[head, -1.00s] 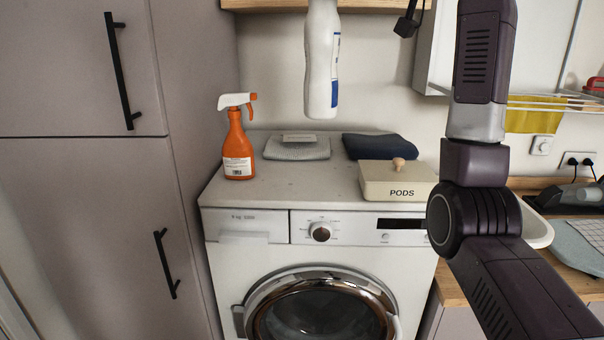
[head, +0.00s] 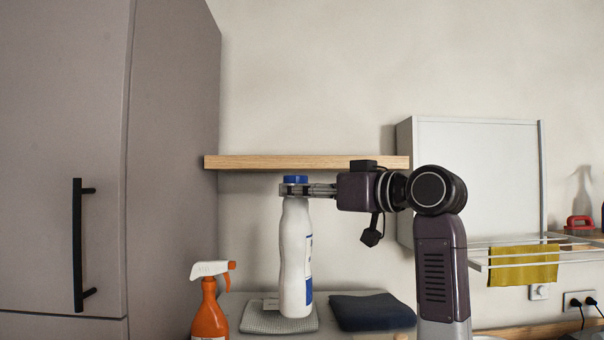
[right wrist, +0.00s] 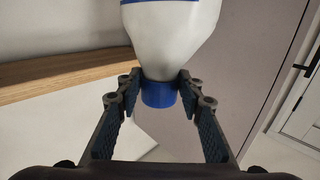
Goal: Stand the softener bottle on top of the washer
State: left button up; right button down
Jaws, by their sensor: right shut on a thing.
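The softener bottle (head: 295,255) is white with a blue cap and a blue label, upright in the head view. My right gripper (head: 295,189) is shut on its neck just below the cap, coming in from the right. In the right wrist view the fingers (right wrist: 156,82) close around the bottle's neck (right wrist: 170,45) by the blue cap. The washer top (head: 345,336) shows only in part, low in the head view. The bottle's base appears in front of the grey cloth; I cannot tell whether it touches anything. My left gripper is not in view.
An orange spray bottle (head: 209,318) stands on the left. A folded grey cloth (head: 258,321) and a dark blue cloth (head: 372,311) lie on the washer. A wooden shelf (head: 250,162) is on the wall behind the gripper. A tall cabinet (head: 170,170) borders the left side.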

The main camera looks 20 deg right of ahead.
send_over(309, 264)
jog(key=w, duration=0.2)
jog(key=f, duration=0.6)
jog(key=f+p, duration=0.1)
jog(key=f, duration=0.2)
jog(key=shift+a, duration=0.35)
jog(key=shift+f, duration=2.35)
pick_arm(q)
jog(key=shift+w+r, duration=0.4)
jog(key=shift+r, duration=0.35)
pick_arm(e)
jog(key=c, duration=1.3)
grip_release()
jog(key=shift+f, duration=0.15)
jog(key=shift+s, duration=0.1)
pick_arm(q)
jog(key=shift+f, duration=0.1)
pick_arm(e)
jog(key=shift+d, duration=0.1)
